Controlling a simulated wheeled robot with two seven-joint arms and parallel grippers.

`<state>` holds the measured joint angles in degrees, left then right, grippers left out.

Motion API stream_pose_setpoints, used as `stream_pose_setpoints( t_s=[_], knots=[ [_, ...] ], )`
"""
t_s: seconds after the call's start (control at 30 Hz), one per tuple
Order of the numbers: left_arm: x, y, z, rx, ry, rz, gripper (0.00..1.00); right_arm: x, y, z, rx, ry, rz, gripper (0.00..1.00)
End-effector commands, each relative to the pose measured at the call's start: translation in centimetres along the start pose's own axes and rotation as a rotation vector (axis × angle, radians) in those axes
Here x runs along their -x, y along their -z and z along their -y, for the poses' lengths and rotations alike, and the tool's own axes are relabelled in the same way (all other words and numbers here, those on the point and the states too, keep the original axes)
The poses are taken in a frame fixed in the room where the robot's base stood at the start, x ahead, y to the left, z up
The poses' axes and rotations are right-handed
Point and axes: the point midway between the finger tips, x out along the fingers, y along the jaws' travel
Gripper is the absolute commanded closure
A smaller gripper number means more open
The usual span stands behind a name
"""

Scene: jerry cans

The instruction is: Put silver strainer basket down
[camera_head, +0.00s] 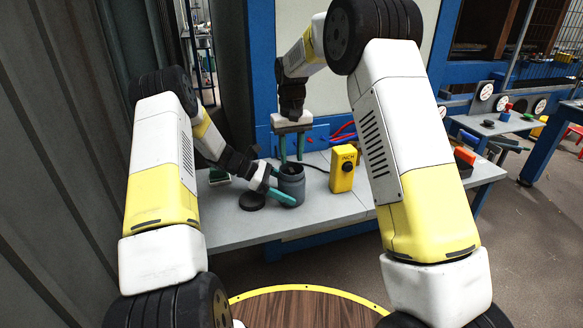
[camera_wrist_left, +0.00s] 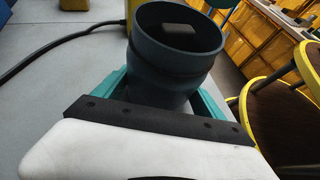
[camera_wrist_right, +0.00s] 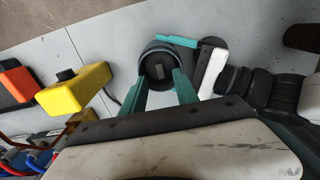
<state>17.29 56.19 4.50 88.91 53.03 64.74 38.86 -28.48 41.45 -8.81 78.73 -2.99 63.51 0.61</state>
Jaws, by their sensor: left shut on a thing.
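A dark grey open-topped canister (camera_head: 291,187) stands on the grey workbench; it also shows in the left wrist view (camera_wrist_left: 175,60) and in the right wrist view (camera_wrist_right: 147,66). A small light rectangular patch shows inside it. My left gripper (camera_head: 280,188) is shut on the canister from the side, one teal finger on each side. My right gripper (camera_head: 291,147) points down above the canister. Its fingers are apart with nothing visible between them. I cannot make out a silver strainer basket in any view.
A round black lid (camera_head: 252,201) lies on the workbench (camera_head: 240,232) left of the canister. A yellow box with a black knob (camera_head: 343,168) stands to its right, with a black cable behind. A green item (camera_head: 219,175) lies at the left. The bench front is clear.

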Motion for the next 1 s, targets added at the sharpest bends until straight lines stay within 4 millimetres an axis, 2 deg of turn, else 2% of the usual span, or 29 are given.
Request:
stream_pose_setpoints(
  t_s=[0.1, 0.3, 0.53, 0.67, 0.77, 0.87, 1.0],
  knots=[
    [-0.1, 0.3, 0.2, 0.003, 0.003, -0.004, 0.68, 2.6, 0.1, 0.0, 0.000, 0.000, -0.003, 0.64],
    [-0.1, 0.3, 0.2, 0.003, 0.003, -0.004, 0.68, 5.4, 0.0, 0.0, 0.001, 0.000, -0.001, 0.64],
    [-0.1, 0.3, 0.2, 0.004, 0.003, -0.004, 0.68, 6.2, -0.1, 0.0, 0.000, 0.000, 0.000, 0.64],
    [-0.1, 0.3, 0.2, 0.004, 0.003, -0.004, 0.68, 7.3, -0.8, -0.7, -0.012, 0.009, -0.015, 0.64],
    [-0.1, 0.3, 0.2, 0.004, 0.003, -0.005, 0.68, 9.2, -2.4, -1.9, -0.034, 0.025, -0.046, 0.64],
    [-0.1, 0.3, 0.2, 0.004, 0.003, -0.005, 0.68, 11.6, -4.9, -3.5, -0.063, 0.046, -0.089, 0.64],
    [-0.1, 0.3, 0.2, 0.004, 0.003, -0.005, 0.68, 14.6, -9.2, -5.5, -0.106, 0.075, -0.157, 0.64]
  ],
)
